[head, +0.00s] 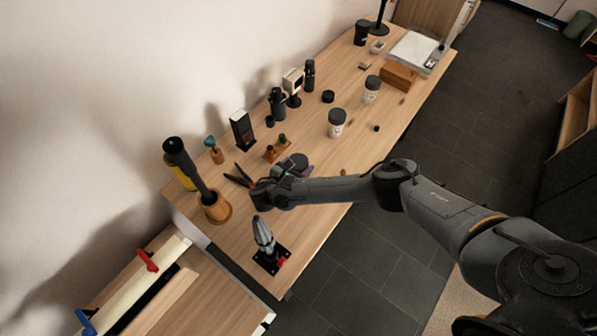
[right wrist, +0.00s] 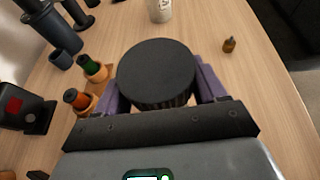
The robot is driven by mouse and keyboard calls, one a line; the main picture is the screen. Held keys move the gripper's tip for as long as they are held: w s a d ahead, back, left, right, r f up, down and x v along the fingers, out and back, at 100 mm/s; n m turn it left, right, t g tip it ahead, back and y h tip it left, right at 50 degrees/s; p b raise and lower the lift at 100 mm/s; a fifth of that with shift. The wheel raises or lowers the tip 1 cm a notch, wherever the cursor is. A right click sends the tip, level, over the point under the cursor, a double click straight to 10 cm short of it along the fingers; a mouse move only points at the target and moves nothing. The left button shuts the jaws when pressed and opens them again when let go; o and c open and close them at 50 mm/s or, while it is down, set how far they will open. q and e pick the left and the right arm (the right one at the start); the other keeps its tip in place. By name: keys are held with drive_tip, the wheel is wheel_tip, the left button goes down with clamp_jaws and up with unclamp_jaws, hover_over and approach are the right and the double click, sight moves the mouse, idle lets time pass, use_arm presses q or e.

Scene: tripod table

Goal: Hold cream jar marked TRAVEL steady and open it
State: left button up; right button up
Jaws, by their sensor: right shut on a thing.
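My right gripper (head: 300,169) comes in from the right and is low over the table's near-left part. In the right wrist view its purple fingers are shut on opposite sides of a round black lid (right wrist: 157,72) with a ribbed edge. The body beneath the lid is hidden, so I cannot tell whether this is the cream jar or read TRAVEL. Two white containers with black lids, one nearer (head: 337,125) and one farther (head: 371,92), stand upright on the table; their markings are too small to read. My left gripper is not in view.
Left of the right gripper are a wooden cup with a dark tool (head: 217,208), a dark open-jawed tool (head: 240,176) and a wooden holder with small bottles (head: 275,148). A black-based stand (head: 271,261) is nearer.

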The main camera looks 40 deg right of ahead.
sight(301, 161)
drive_tip(key=shift+r, duration=0.15)
drive_tip(key=shift+r, duration=0.5)
drive_tip(key=r, duration=0.1)
drive_tip(key=r+p, duration=0.1)
drive_tip(key=r, duration=0.1)
drive_tip(key=shift+s+d+r, duration=0.25)
drive_tip(key=shift+s, duration=0.1)
drive_tip(key=s+d+r+p, duration=0.2)
drive_tip(key=s+d+r, duration=0.3)
drive_tip(key=s, duration=0.4)
drive_tip(key=shift+d+r, duration=0.3)
drive_tip(key=shift+r, duration=0.3)
drive_tip(key=shift+s, duration=0.1)
